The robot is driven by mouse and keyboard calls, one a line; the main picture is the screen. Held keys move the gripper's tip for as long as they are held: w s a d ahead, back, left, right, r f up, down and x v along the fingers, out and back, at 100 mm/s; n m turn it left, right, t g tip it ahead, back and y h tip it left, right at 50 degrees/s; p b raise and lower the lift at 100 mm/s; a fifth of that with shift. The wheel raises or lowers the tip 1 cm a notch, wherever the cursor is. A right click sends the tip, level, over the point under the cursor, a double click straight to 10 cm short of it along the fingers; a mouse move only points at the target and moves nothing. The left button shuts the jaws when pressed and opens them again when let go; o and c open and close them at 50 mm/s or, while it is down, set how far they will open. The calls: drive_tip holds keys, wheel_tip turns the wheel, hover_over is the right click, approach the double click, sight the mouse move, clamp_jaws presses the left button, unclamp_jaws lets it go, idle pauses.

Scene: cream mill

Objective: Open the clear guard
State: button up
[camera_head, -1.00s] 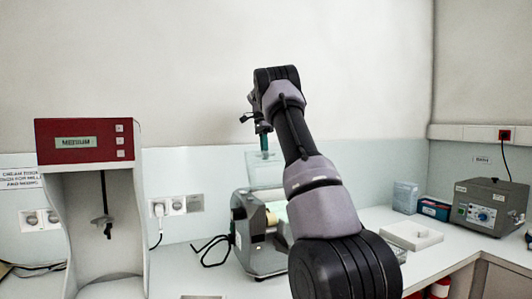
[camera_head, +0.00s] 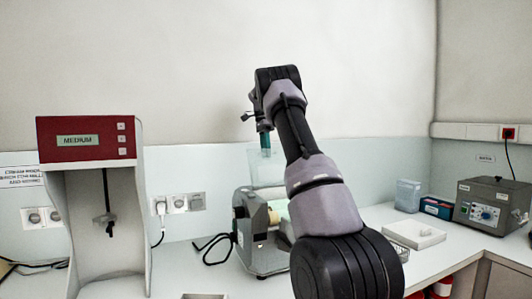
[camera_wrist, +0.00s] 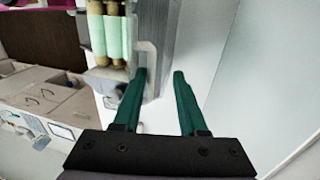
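The mill (camera_head: 252,232) stands on the bench, partly hidden behind my arm. Its pale rollers (camera_wrist: 104,40) show at the top of the wrist view. The clear guard (camera_head: 267,168) appears as a faint see-through panel standing up above the mill in the head view. My gripper (camera_head: 265,142) points down with its teal fingers at the panel's upper part. In the wrist view my gripper (camera_wrist: 160,76) is open, with a clear gap between the two fingertips. I cannot tell whether the guard's edge lies between the fingers or touches them.
A red-topped mixer (camera_head: 88,138) marked MEDIUM stands at the left. A grey box with a dial (camera_head: 490,205), a white tray (camera_head: 415,234) and small boxes (camera_head: 408,196) sit at the right. The wall is close behind the mill.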

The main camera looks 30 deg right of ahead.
drive_tip(key=shift+f, duration=0.2)
drive_tip(key=v, duration=0.8)
idle(0.3)
drive_tip(key=shift+s, duration=0.1)
idle(0.3)
drive_tip(key=s+a+r+n+t, duration=0.2)
drive_tip(key=s+a+r+n, duration=0.2)
drive_tip(key=s, duration=0.5)
drive_tip(key=s+a+r+n+t, duration=0.1)
drive_tip(key=s+a+r+n, duration=0.35)
drive_tip(key=s, duration=0.45)
drive_tip(key=s+a+f+n+t, duration=0.2)
drive_tip(key=s+a+f, duration=0.2)
drive_tip(key=s, duration=0.3)
drive_tip(key=s+a+f+n+t+y, duration=0.1)
drive_tip(key=s+a+f+n+t, duration=0.1)
drive_tip(key=s+a+f, duration=0.2)
drive_tip(key=s+a+f+n+t+y, duration=0.1)
drive_tip(key=s+a+f, duration=0.3)
drive_tip(key=s, duration=0.6)
drive_tip(key=shift+a+f+n+t, duration=0.4)
drive_tip(key=shift+a+n+t, duration=0.05)
drive_tip(key=shift+a+t, duration=0.35)
